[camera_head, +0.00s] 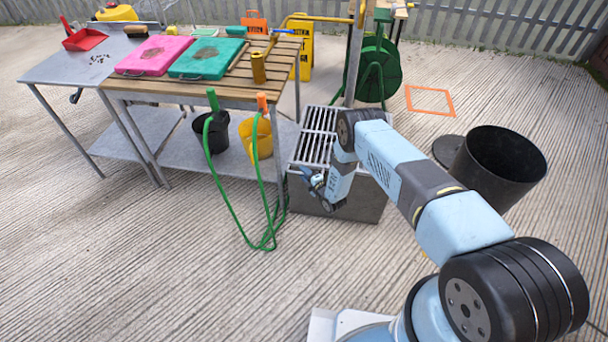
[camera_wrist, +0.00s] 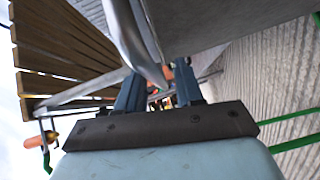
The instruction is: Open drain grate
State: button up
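The drain grate (camera_head: 318,133) is a grey slotted metal panel lying flat on top of a grey metal box (camera_head: 352,204) in the head view. My arm hides part of its right side. My gripper (camera_head: 310,179) is low at the box's left front corner, below the grate's level. In the wrist view my gripper (camera_wrist: 158,84) has its two fingers apart with a gap between them. A rounded metal bar (camera_wrist: 133,38) passes close before the fingers. I cannot tell whether it belongs to the grate or touches a finger.
A wooden-topped table (camera_head: 225,88) with pink and green boards stands left of the box. A black bucket (camera_head: 212,132), a yellow bucket (camera_head: 256,137) and a green hose (camera_head: 247,222) are close by. A black bin (camera_head: 490,178) stands right. The front left floor is clear.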

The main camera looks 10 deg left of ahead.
jog(key=shift+w+a, duration=0.2)
jog(key=shift+c, duration=0.4)
grip_shut()
